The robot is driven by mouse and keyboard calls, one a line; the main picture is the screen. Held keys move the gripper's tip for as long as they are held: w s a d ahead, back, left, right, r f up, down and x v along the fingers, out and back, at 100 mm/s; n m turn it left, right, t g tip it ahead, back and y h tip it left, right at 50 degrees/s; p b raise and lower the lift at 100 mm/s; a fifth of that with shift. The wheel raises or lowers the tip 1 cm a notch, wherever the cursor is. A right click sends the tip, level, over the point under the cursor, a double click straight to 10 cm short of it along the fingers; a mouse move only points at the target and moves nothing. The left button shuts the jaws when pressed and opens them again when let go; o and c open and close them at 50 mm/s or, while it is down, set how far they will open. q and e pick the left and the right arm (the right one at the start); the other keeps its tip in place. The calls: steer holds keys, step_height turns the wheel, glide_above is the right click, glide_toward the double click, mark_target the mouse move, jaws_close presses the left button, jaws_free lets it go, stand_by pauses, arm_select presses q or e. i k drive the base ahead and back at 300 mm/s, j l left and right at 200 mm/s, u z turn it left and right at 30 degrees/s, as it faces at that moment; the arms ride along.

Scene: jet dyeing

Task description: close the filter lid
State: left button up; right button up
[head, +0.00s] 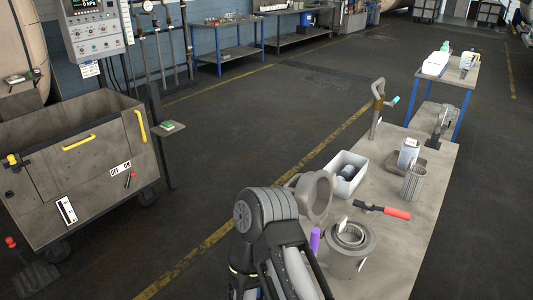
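The filter housing (347,256) is a grey round pot at the near end of the grey bench, with its top open and a ring-shaped insert inside. A thick grey round piece (318,197), which looks like the filter lid, stands raised on its edge behind the housing, partly hidden by my arm. A purple upright grip (315,240) shows at the housing's left side; what it is fixed to is hidden. One of my arms crosses the bottom middle, just left of the housing. No gripper fingers can be made out.
A red-handled tool (383,210) lies on the bench behind the housing. A white bin (346,174), a mesh basket (415,183) and a valve with a teal handle (379,106) stand farther back. A grey wheeled machine (85,165) is at left. The floor between is clear.

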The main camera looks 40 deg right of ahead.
mark_target(313, 192)
steer(key=i+j+z, duration=0.1)
steer(key=i+z, duration=0.15)
steer(key=z, duration=0.2)
steer(key=i+j+z, duration=0.15)
steer(key=z, duration=0.35)
steer(key=i+j+z, duration=0.3)
steer(key=z, duration=0.15)
steer(key=i+j+z, duration=0.15)
steer(key=j+z, duration=0.2)
steer(key=z, duration=0.15)
steer(key=i+j+z, duration=0.1)
steer(key=j+z, duration=0.65)
steer(key=z, duration=0.2)
steer(key=j+z, duration=0.7)
steer(key=j, duration=0.25)
steer(key=i+l, duration=0.25)
steer(key=l+z, duration=0.05)
steer(key=l, duration=0.05)
